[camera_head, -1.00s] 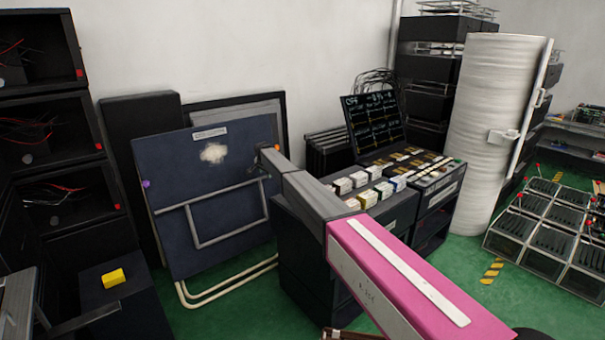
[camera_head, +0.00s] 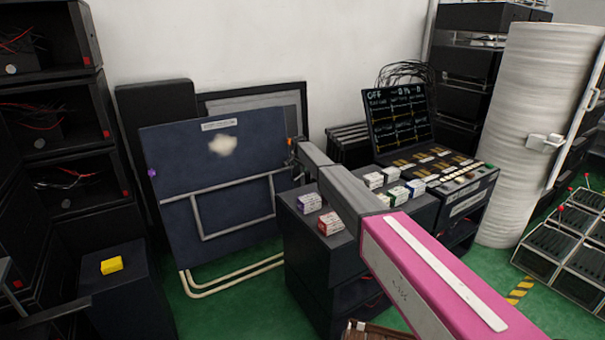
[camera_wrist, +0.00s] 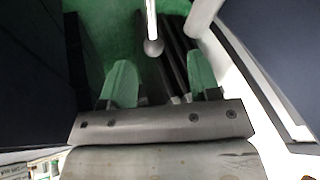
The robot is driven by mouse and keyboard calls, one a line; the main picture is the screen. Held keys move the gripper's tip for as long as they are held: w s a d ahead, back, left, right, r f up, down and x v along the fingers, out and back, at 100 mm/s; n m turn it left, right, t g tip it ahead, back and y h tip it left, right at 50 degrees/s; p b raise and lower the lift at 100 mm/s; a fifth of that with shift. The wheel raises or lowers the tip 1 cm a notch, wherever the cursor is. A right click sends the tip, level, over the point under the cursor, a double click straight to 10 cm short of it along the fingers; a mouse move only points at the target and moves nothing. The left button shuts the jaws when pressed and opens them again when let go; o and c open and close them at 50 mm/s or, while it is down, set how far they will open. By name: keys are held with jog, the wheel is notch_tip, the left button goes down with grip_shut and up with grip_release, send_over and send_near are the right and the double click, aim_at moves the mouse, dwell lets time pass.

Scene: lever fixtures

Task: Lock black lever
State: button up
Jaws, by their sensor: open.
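My gripper (camera_wrist: 161,72) is open in the wrist view, with its two greenish fingers apart. A pale rod with a round grey end (camera_wrist: 153,47) shows between and beyond the fingers. Several dark bars (camera_wrist: 176,62) run behind it, close to the right finger. I cannot tell whether any of these is the black lever, or whether a finger touches them. In the head view my arm reaches to the right edge of the dark blue board (camera_head: 215,180). The fingers are too small there to make out, and I cannot pick out the black lever.
A dark cabinet with small boxes (camera_head: 330,222) stands beneath my arm. A console with a black screen (camera_head: 398,118) is behind it. A yellow block (camera_head: 111,265) sits on a dark box at left. A white roll (camera_head: 530,130) stands at right. Green floor (camera_head: 225,305) shows between them.

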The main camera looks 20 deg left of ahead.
aim_at(300, 176)
jog(key=x, duration=0.6)
jog(key=shift+w+f, duration=0.2)
jog(key=shift+f, duration=0.15)
